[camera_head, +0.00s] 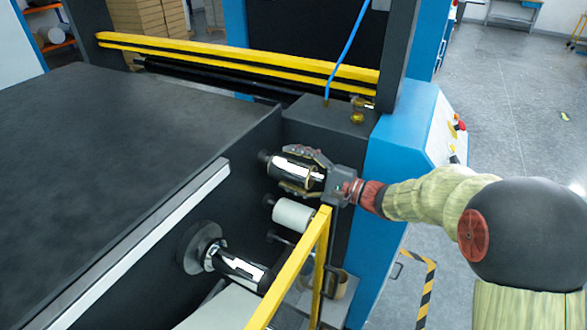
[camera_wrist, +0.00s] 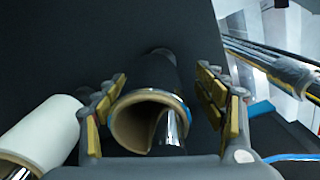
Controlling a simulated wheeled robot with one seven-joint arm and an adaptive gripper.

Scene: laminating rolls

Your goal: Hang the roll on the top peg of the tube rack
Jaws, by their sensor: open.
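A dark roll (camera_head: 288,171) with a brown cardboard core sits around the top peg of the tube rack, on the dark machine side. In the wrist view, the roll's open end (camera_wrist: 127,126) faces me and the shiny peg (camera_wrist: 170,131) shows inside the core. My gripper (camera_head: 287,168) is open, with one finger above and one below the roll. In the wrist view, the fingers (camera_wrist: 160,80) stand on both sides of the roll, with visible gaps. A white roll (camera_head: 292,214) hangs on the peg below; it also shows in the wrist view (camera_wrist: 42,132).
A yellow rail (camera_head: 292,268) rises in front, close below my gripper. A shiny shaft (camera_head: 242,269) with a black flange sticks out at lower left. A blue machine column (camera_head: 395,150) stands behind my gripper. A blue hose (camera_head: 345,50) hangs above. Open floor lies right.

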